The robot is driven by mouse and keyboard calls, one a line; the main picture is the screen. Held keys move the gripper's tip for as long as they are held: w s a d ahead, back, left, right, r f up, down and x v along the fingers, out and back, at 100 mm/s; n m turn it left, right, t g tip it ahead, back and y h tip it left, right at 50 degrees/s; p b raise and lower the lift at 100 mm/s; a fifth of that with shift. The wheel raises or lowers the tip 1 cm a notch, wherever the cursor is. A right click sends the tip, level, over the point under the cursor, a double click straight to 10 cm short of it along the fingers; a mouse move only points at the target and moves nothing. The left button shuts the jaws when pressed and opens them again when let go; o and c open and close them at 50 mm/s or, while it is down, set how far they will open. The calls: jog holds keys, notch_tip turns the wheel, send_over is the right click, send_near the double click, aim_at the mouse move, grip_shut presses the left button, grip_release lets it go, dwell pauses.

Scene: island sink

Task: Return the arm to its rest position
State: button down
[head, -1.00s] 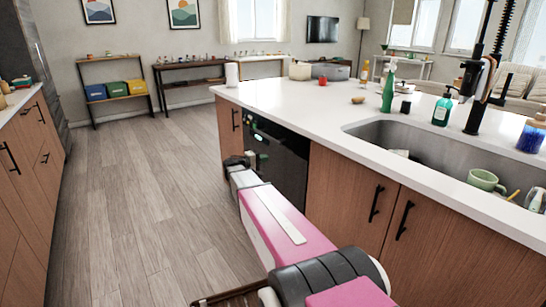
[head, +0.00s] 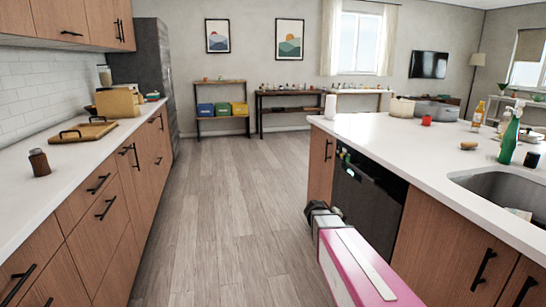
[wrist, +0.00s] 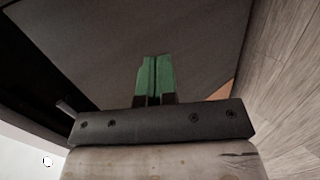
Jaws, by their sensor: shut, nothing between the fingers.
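My gripper (wrist: 155,78) shows in the wrist view with its two green fingertips pressed together and nothing between them. Beyond the fingers is a dark grey, flat surface (wrist: 95,50), with the wood floor (wrist: 285,100) at the right. In the head view my pink and white arm stretches forward at the lower right, low beside the island's cabinets and dishwasher (head: 365,200). Its far end is close to the dishwasher front; I cannot tell whether it touches. The fingers cannot be made out clearly in the head view.
The white island counter (head: 400,140) and sink (head: 510,190) lie to the right, with a green spray bottle (head: 509,138) on top. A counter with drawers (head: 95,205) runs along the left. The wood floor aisle (head: 220,220) between them is clear.

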jog(key=s+a+f+m+y, duration=0.1)
jog(key=s+a+f+y, duration=0.2)
jog(key=s+a+y, duration=0.2)
jog(key=s+a+f+g+y, duration=0.1)
jog(key=s+a+f+y, duration=0.2)
jog(key=s+a+y, duration=0.3)
jog(key=s+a, duration=0.1)
jog(key=s, duration=0.4)
jog(key=shift+s+a+m+g, duration=0.3)
jog(key=shift+s+a+m, duration=0.05)
jog(key=shift+s+m, duration=0.05)
dwell(0.5)
